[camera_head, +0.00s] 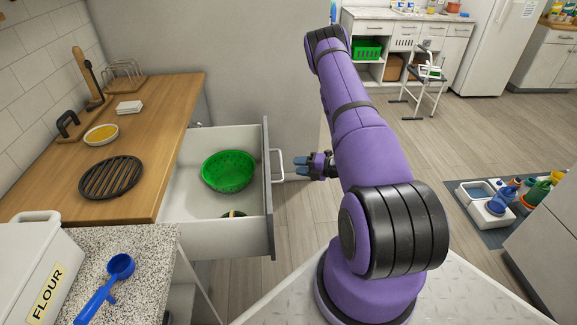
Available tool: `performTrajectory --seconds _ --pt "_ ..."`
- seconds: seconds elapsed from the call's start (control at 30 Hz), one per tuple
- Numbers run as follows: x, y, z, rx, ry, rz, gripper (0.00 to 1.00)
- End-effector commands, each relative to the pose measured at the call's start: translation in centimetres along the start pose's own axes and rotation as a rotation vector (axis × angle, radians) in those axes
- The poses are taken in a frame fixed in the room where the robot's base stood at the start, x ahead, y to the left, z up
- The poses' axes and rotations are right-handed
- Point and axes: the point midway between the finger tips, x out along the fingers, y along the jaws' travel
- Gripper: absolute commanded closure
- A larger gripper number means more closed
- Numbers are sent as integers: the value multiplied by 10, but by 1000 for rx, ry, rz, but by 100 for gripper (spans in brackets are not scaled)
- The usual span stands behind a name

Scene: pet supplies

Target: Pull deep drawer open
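The deep drawer (268,205) stands pulled out from under the wooden counter, with its grey front facing right. Its white handle (279,165) is on the outer side of the front. A green colander (229,171) lies inside the drawer, and part of a darker round thing (234,214) shows near its front corner. My gripper (301,166) is just right of the handle, with its bluish fingertips pointing left at it. A small gap seems to lie between fingertips and handle. The fingers look apart with nothing between them.
The wooden counter (160,110) holds a black trivet (111,178), a yellow-filled bowl (101,134) and a rack. A flour bin (40,270) and blue scoop (105,288) sit on the speckled counter. A step stool (425,80) stands at the back.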

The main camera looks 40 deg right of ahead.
Motion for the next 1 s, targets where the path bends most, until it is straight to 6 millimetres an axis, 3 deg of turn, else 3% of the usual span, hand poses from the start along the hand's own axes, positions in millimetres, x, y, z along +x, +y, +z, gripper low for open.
performTrajectory --seconds 0.1,0.3,1.0 --pt "-17 0 0 0 -2 0 61" --pt "-30 0 0 0 0 0 61" --pt "-27 6 4 -2 -4 -13 61"
